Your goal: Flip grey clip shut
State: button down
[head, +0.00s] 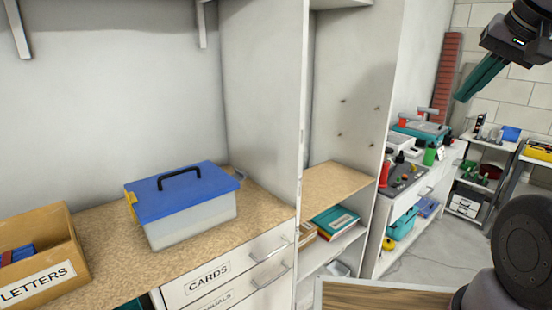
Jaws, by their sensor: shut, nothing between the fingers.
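A clear plastic box (192,228) with a blue lid (178,192) and a dark carry handle stands on the speckled worktop in the head view. A yellow clip (131,206) shows at the box's left end. A small greyish part, likely the grey clip (239,175), shows at the lid's right end; it is too small to tell its position. My gripper (466,94) is at the upper right, with teal fingers pointing down-left. It is shut and empty, well apart from the box.
A cardboard box marked LETTERS (42,262) stands left of the clear box. Drawers marked CARDS (208,280) are below the worktop (262,207). A tall white divider panel (270,100) rises to the right. Shelves with tools stand farther right.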

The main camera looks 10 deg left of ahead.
aim_at(239, 176)
jog(key=i+l, duration=0.75)
jog(key=i+l+u, duration=0.1)
jog(key=i+l, duration=0.7)
jog(key=u, duration=0.4)
jog(key=l+u, duration=0.1)
jog(key=u, duration=0.35)
jog(key=l+u, duration=0.1)
jog(key=u, duration=0.75)
jog(key=l+u, duration=0.15)
jog(key=u, duration=0.25)
jog(key=l+u, duration=0.1)
jog(key=u, duration=0.35)
jog(key=k+j, duration=0.2)
jog(key=i+l, duration=0.2)
